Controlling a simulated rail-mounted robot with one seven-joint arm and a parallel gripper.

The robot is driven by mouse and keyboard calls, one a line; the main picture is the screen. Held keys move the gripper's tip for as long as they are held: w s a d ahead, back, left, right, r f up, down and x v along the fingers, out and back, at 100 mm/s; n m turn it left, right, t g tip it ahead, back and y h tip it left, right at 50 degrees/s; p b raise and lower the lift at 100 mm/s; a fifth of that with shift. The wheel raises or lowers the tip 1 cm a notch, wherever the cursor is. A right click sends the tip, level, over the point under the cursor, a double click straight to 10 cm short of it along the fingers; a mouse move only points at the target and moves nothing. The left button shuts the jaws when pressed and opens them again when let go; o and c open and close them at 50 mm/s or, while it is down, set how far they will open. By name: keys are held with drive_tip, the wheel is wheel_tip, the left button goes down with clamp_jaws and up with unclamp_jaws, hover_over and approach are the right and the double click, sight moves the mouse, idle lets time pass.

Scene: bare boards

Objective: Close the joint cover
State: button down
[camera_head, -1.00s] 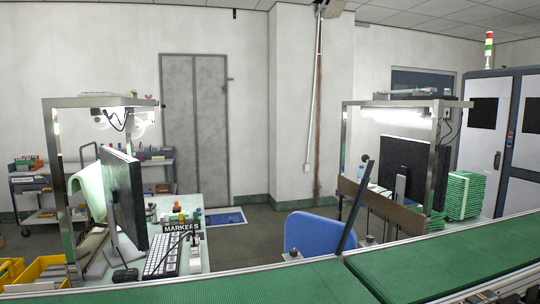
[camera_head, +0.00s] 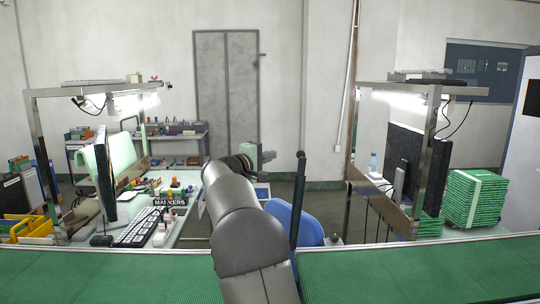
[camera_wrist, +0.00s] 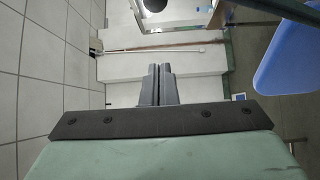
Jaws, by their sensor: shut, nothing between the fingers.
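The joint cover (camera_head: 298,205) appears to be the dark narrow flap standing nearly upright at the joint between the green conveyor belts, raised off them. Its lower end is just right of my grey arm, which hides part of the joint. My gripper (camera_head: 268,156) is beyond the belts, to the left of the flap's upper end and apart from it in the picture. In the wrist view its two grey fingers (camera_wrist: 157,84) are together, with nothing between them. I cannot make out the cover in the wrist view.
The green belt (camera_head: 400,272) runs across the front. A blue chair (camera_head: 296,222) stands behind the joint and also shows in the wrist view (camera_wrist: 290,70). Workbenches with monitors (camera_head: 106,175) stand left and right.

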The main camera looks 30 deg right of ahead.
drive_tip(key=s+d+p, duration=0.2)
drive_tip(key=d+p, duration=0.1)
drive_tip(key=d, duration=0.3)
drive_tip(key=shift+d, duration=0.3)
drive_tip(key=shift+f, duration=0.15)
